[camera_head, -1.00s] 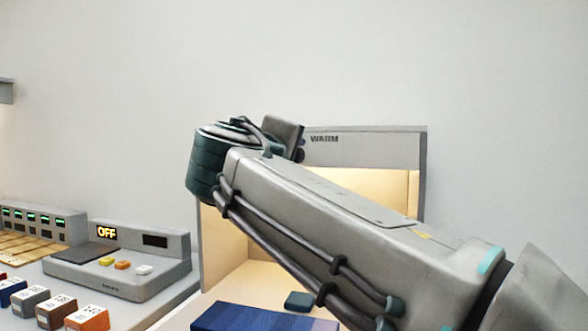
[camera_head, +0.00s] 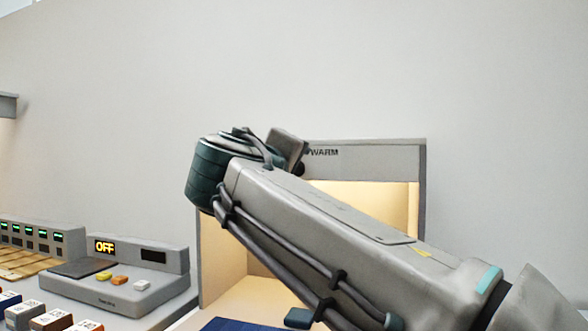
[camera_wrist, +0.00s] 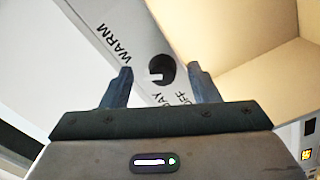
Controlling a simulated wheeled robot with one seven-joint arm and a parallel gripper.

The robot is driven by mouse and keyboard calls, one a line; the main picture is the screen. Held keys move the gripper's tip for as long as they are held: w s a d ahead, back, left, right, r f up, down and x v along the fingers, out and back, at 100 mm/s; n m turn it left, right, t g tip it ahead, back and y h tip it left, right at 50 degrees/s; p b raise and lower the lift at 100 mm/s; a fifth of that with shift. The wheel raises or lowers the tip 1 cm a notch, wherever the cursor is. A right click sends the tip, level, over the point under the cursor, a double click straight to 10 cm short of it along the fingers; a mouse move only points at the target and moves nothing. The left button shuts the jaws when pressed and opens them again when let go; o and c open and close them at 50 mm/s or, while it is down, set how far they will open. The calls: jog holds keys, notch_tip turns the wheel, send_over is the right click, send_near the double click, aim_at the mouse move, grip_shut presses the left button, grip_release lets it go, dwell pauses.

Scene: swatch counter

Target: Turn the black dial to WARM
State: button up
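The black dial (camera_wrist: 161,71) is on the grey front panel of the lit booth. In the wrist view it has a white mark pointing roughly left. The WARM label (camera_wrist: 113,44) is up and to the left of the dial; the DAY (camera_wrist: 164,98) and OFF (camera_wrist: 184,98) labels are below it. My gripper (camera_wrist: 160,80) is open, its two dark fingers apart on either side of the dial. Contact cannot be told. In the head view my arm hides the fingers, and the WARM label (camera_head: 324,153) shows just right of my wrist.
The booth (camera_head: 415,160) glows warm yellow inside. A grey device with an OFF display (camera_head: 105,247) and several buttons stands left on the counter. Several small labelled blocks (camera_head: 52,321) stand at the lower left. A blue swatch (camera_head: 235,325) lies below my arm.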

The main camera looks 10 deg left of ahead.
jog(key=shift+s, duration=0.1)
jog(key=s+a+p, duration=0.1)
jog(key=s, duration=1.2)
jog(key=shift+s+p, duration=0.3)
jog(key=shift+p, duration=0.1)
jog(key=w+d+f+m+g+h+p, duration=0.1)
jog(key=w+d+f+g+h+p, duration=0.2)
jog(key=d+p, duration=0.5)
jog(key=w+d+f+m+g+p, duration=0.2)
jog(key=w+d+f+g+p, duration=0.25)
jog(key=d+p, duration=0.35)
jog(key=s+d+f+m+g+y+p, duration=0.2)
jog(key=s+d+f+m+g+p, duration=0.2)
jog(key=s+d+p, duration=0.2)
jog(key=s+d+f+m+g+y+p, duration=0.2)
jog(key=s+d+f+m+g+p, duration=0.1)
jog(key=s+d+p, duration=0.3)
jog(key=d+m+p, duration=0.1)
jog(key=p, duration=0.1)
jog(key=shift+s+d+f+m+g+p, duration=0.15)
jog(key=shift+d+f+m+g+p, duration=0.2)
jog(key=shift+d+m, duration=0.05)
